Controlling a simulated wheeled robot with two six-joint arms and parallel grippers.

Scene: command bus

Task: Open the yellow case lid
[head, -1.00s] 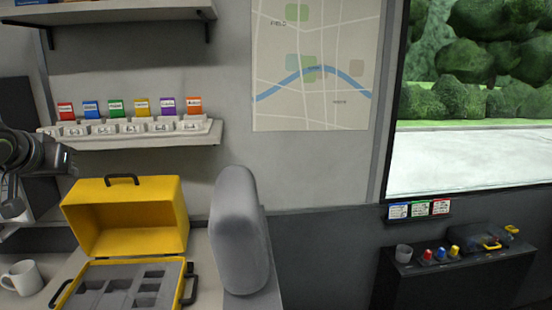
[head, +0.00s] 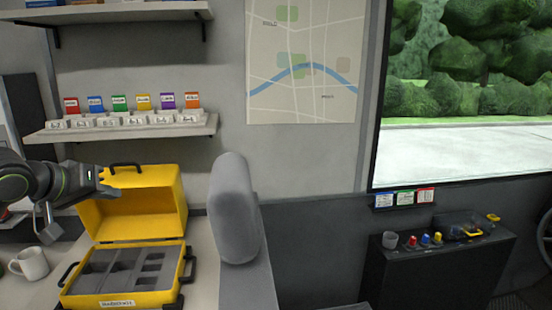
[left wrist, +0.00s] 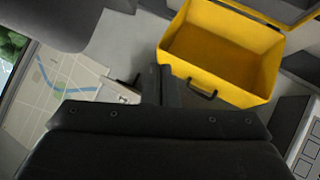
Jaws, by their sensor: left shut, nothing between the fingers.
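The yellow case stands open on the counter in the head view. Its lid (head: 160,205) is raised upright at the back, with a black handle on its top edge. Its base (head: 172,299) lies flat, with a grey compartment insert (head: 125,268) that looks empty. My left gripper (head: 108,182) is shut and empty, beside the lid's upper left part; I cannot tell whether it touches. The left wrist view shows the lid (left wrist: 222,60) at upper right, close to my dark gripper. My right gripper is not in view.
A white mug (head: 30,263) stands left of the case. A grey seat back (head: 234,210) is close on its right. A shelf (head: 130,132) with several coloured cards is above. A dark console (head: 440,265) stands at far right.

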